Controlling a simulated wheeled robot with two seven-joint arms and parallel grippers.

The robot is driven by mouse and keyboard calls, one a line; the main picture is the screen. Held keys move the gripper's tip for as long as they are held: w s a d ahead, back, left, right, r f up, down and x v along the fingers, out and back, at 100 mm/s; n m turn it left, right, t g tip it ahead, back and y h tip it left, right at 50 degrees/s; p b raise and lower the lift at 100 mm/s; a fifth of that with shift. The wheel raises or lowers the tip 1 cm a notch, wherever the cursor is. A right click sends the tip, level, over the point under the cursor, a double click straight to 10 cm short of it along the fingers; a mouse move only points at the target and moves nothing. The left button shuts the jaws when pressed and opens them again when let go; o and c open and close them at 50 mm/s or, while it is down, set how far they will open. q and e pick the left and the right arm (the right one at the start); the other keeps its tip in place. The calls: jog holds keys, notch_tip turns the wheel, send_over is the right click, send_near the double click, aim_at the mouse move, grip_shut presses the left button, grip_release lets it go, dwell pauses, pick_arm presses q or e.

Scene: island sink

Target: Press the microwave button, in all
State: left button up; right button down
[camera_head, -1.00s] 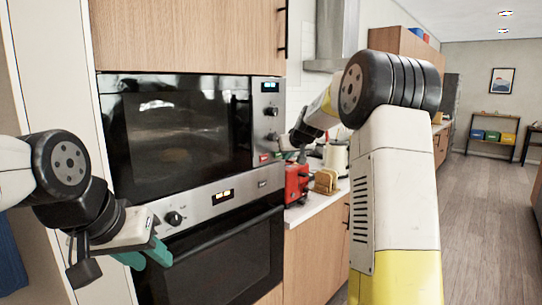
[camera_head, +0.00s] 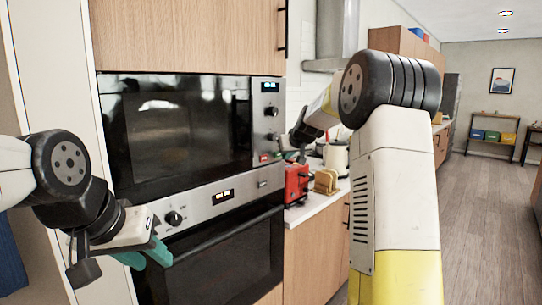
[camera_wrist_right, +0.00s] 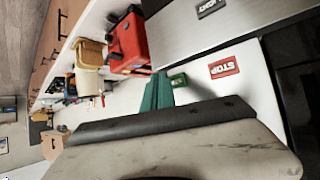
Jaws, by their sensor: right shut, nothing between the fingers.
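The built-in microwave (camera_head: 180,130) has a dark glass door and a steel control panel (camera_head: 268,120) at its right side, with a lit display and knobs. The red one also shows low on the panel in the head view (camera_head: 264,157). My left gripper (camera_head: 147,256) is open and empty in front of the lower oven.
An oven (camera_head: 215,255) with a knob and display sits below the microwave. The floor at the right is clear.

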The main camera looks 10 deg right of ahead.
dwell(0.7)
jog(key=shift+w+a, duration=0.25)
jog(key=shift+w, duration=0.05)
